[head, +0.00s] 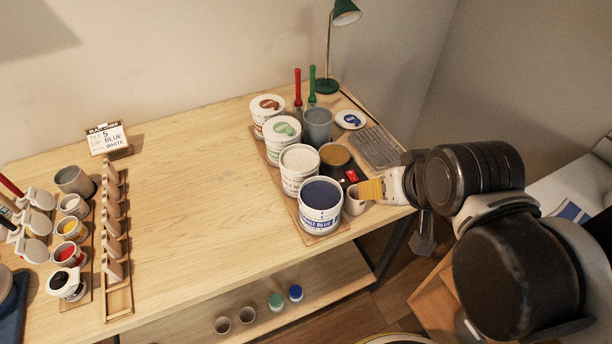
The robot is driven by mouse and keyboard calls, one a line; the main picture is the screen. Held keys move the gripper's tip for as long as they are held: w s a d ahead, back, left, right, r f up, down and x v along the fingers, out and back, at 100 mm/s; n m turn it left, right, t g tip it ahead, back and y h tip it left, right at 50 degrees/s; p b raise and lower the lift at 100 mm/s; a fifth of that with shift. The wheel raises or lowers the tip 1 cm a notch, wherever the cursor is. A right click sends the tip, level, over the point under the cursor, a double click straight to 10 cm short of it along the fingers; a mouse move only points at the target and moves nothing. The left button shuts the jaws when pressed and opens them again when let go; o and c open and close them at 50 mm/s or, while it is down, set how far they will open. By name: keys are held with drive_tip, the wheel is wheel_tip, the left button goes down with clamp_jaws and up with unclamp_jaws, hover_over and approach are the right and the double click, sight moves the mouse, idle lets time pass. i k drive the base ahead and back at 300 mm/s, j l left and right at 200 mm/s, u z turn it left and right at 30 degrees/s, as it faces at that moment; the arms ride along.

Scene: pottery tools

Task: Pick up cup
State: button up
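My gripper (362,188) reaches in from the right over the table's front right corner. A yellowish ribbed part shows at its end, and the small view does not show whether its fingers are apart. A small pale cup (354,204) stands just below the gripper tip, to the right of the jar of blue glaze (320,205). The gripper partly covers this cup, and I cannot tell whether they touch. A grey cup (318,126) stands farther back among the jars. Another grey cup (75,182) stands at the left of the table.
White glaze jars (299,165) stand in a row on a wooden board, close to the gripper. A grey ribbed tray (375,147), a small white dish (350,119) and a green lamp (328,85) are behind. The table's middle (195,190) is clear. A lower shelf holds small cups (222,325).

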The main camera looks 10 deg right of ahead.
sight(354, 207)
drive_tip(key=j+z, duration=1.15)
drive_tip(key=z, duration=0.15)
drive_tip(key=k+j+z, duration=0.1)
drive_tip(key=j+z, duration=0.35)
drive_tip(key=l, duration=0.1)
